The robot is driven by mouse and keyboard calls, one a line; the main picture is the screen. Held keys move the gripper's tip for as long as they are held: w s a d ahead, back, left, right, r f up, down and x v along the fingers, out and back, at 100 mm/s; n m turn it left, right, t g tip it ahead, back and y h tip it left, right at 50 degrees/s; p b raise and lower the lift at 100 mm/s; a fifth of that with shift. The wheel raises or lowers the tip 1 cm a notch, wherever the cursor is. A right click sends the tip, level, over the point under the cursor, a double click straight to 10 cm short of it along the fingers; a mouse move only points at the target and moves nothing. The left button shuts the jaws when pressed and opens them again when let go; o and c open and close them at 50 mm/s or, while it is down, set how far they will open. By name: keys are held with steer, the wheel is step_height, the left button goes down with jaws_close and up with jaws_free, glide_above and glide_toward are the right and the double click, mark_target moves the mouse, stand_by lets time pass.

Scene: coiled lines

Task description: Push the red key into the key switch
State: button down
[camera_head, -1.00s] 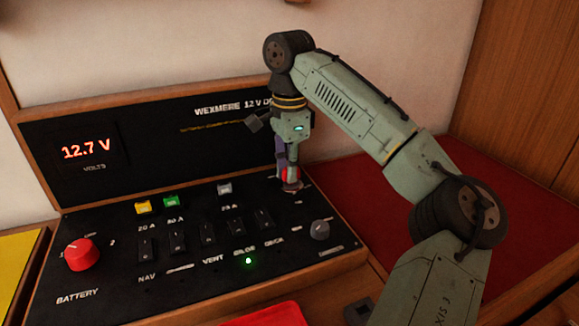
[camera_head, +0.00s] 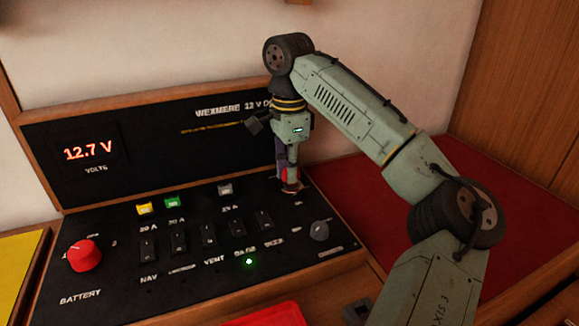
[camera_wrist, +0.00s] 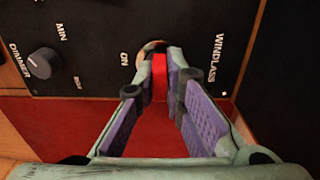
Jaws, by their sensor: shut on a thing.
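The red key (camera_wrist: 159,78) is between the fingers of my gripper (camera_wrist: 158,88) in the wrist view. My gripper is shut on it. In the head view my gripper (camera_head: 288,178) points down at the far right of the black panel, with a bit of the red key (camera_head: 285,173) showing. The key switch (camera_wrist: 152,47) is a round metal collar beside the WINDLASS and ON labels. The key's far end meets the collar in the wrist view. My fingers hide part of it, and I cannot tell how deep the key sits.
The black panel (camera_head: 110,240) carries a red battery knob (camera_head: 84,255), several rocker switches, coloured fuses and a grey dimmer knob (camera_head: 319,231). The dimmer knob is also in the wrist view (camera_wrist: 44,62). An upright panel with a 12.7 V display (camera_head: 88,150) stands behind.

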steer(key=shift+f, duration=0.3)
steer(key=c, duration=1.6)
jaws_free()
step_height(320, 180, up, 12)
steer(key=shift+r, duration=0.1)
